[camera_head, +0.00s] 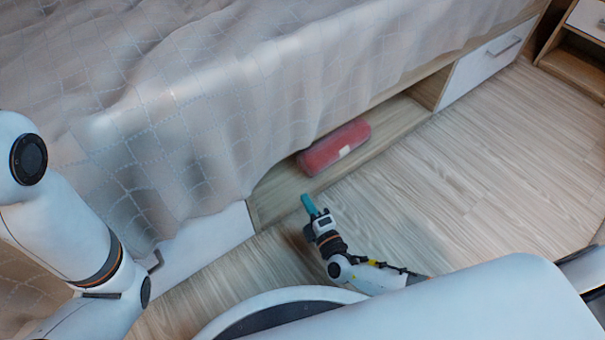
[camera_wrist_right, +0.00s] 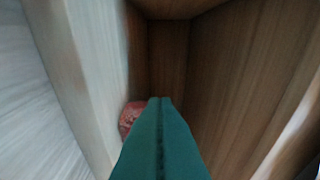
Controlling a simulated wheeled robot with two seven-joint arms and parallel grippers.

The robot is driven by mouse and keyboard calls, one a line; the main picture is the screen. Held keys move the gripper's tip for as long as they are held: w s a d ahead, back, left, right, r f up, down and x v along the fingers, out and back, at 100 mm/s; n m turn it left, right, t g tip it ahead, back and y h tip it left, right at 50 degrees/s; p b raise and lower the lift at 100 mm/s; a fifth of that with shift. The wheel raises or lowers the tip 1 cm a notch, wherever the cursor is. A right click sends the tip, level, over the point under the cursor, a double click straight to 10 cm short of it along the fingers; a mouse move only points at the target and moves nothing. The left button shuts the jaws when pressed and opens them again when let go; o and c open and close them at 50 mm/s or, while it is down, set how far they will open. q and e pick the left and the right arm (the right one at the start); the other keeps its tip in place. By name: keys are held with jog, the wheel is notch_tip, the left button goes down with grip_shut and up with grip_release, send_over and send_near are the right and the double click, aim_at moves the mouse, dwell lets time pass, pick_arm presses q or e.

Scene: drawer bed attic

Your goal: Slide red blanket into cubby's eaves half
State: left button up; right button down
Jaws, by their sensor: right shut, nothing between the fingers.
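The red blanket (camera_head: 335,150) is a rolled bundle with a pale label. It lies in the open cubby (camera_head: 392,122) under the bed, roughly mid-length, with its back edge close to the hanging bedspread. My right gripper (camera_head: 307,203) is at the cubby's front edge, near its left end, with teal fingers shut and empty, apart from the blanket. In the right wrist view, the shut fingers (camera_wrist_right: 160,125) point into the wooden cubby, and part of the blanket (camera_wrist_right: 130,116) shows beyond them; the fingers hide the rest. My left gripper is out of view; only its arm shows.
The bedspread (camera_head: 215,100) drapes over the cubby's upper opening. White drawers flank it at the left (camera_head: 205,243) and right (camera_head: 485,65). A wooden cabinet (camera_head: 575,65) stands at the upper right. The plank floor (camera_head: 480,165) in front is clear on the right.

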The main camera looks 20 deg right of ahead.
jog(key=w+b, duration=0.1)
jog(key=w, duration=0.2)
jog(key=w+a+b, duration=0.1)
jog(key=w, duration=0.2)
jog(key=w+b, duration=0.2)
jog(key=w, duration=0.2)
jog(key=shift+a+f, duration=0.2)
jog(key=shift+f, duration=0.05)
jog(key=shift+w+d+b, duration=0.2)
jog(key=shift+w+d, duration=0.05)
jog(key=shift+d, duration=0.35)
jog(key=shift+w+d+b, duration=0.15)
jog(key=shift+w+d, duration=0.05)
jog(key=shift+d, duration=0.4)
jog(key=shift+w+d+r, duration=0.15)
jog(key=shift+w+d, duration=0.15)
jog(key=shift+d, duration=0.35)
